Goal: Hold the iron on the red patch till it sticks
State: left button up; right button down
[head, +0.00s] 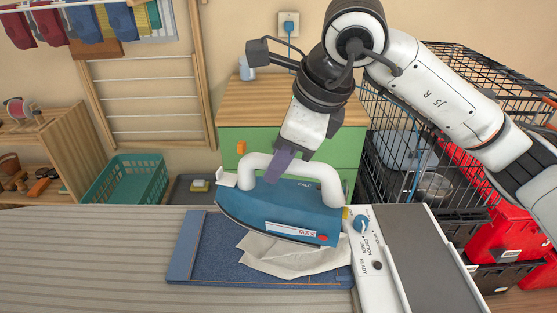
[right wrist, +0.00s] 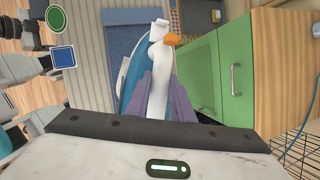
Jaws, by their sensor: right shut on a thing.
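The blue iron (head: 285,207) has a white handle (head: 262,160). My right gripper (head: 279,166) is shut on that handle from above; its purple fingers also show around the handle in the right wrist view (right wrist: 158,98). The iron is over a rumpled white cloth (head: 280,262), which lies on a folded blue denim piece (head: 205,258). I cannot tell whether its soleplate touches the cloth or hovers just above. No red patch shows; the iron and cloth cover part of the denim. My left gripper is not in view.
The striped ironing board (head: 80,260) is clear on the left. A white panel with a blue dial (head: 362,225) and a grey rest (head: 425,260) are close on the right. Behind are a green drawer unit (head: 350,148), a teal basket (head: 133,180) and a black wire cage (head: 400,150).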

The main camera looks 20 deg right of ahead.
jog(key=shift+r, duration=0.15)
jog(key=s+a+b, duration=0.2)
jog(key=s, duration=0.7)
jog(key=shift+s+a, duration=0.35)
jog(key=shift+a, duration=0.05)
